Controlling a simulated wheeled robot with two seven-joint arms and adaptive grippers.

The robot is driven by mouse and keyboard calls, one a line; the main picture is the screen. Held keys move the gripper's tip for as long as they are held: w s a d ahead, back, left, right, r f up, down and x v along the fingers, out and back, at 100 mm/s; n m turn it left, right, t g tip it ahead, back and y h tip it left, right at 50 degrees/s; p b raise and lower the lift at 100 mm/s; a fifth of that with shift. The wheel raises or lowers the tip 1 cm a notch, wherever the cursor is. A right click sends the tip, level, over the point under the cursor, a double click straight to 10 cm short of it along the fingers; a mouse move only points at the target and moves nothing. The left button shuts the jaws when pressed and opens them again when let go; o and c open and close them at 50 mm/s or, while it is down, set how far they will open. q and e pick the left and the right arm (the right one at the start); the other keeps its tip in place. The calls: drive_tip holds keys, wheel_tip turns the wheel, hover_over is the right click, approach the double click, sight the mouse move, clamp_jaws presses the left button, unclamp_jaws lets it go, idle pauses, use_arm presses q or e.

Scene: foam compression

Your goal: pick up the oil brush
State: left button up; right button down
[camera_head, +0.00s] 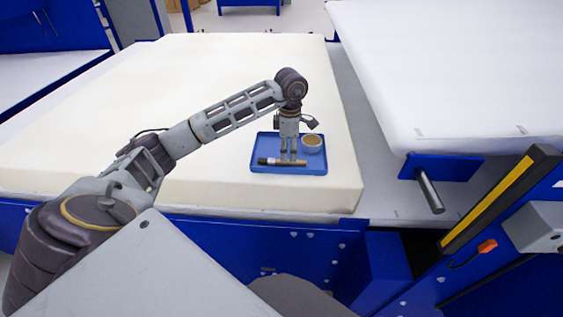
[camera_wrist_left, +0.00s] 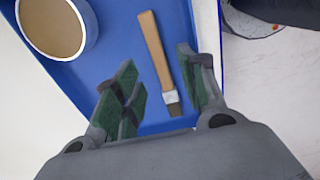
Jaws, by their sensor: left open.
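The oil brush (camera_head: 296,162) lies flat on a blue tray (camera_head: 315,168). It has a wooden handle, a light metal ferrule and dark bristles; in the head view the bristles point left. In the left wrist view the brush (camera_wrist_left: 153,48) lies between the open fingers of my left gripper (camera_wrist_left: 160,88), with its bristle end nearest the palm. In the head view my left gripper (camera_head: 289,155) points straight down over the brush, and its fingers partly cover the handle. Whether the fingers touch the brush cannot be told. My right gripper is not in view.
A round cup (camera_head: 312,143) with brownish contents stands on the tray near its right side, close to my gripper; it also shows in the left wrist view (camera_wrist_left: 57,27). The tray sits on a large cream foam block (camera_head: 220,75). A white slab (camera_head: 460,70) stands to the right.

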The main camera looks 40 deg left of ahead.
use_arm(q)
wheel_tip(320, 180, down, 3)
drive_tip(key=shift+d+r, duration=0.1)
drive_tip(key=shift+r, duration=0.05)
drive_tip(key=shift+f+p, duration=0.3)
drive_tip(key=shift+f, duration=0.25)
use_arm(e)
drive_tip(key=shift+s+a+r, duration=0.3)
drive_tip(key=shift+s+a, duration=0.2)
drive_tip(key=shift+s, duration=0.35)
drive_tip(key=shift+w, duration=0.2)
use_arm(q)
drive_tip(key=shift+c, duration=1)
clamp_jaws()
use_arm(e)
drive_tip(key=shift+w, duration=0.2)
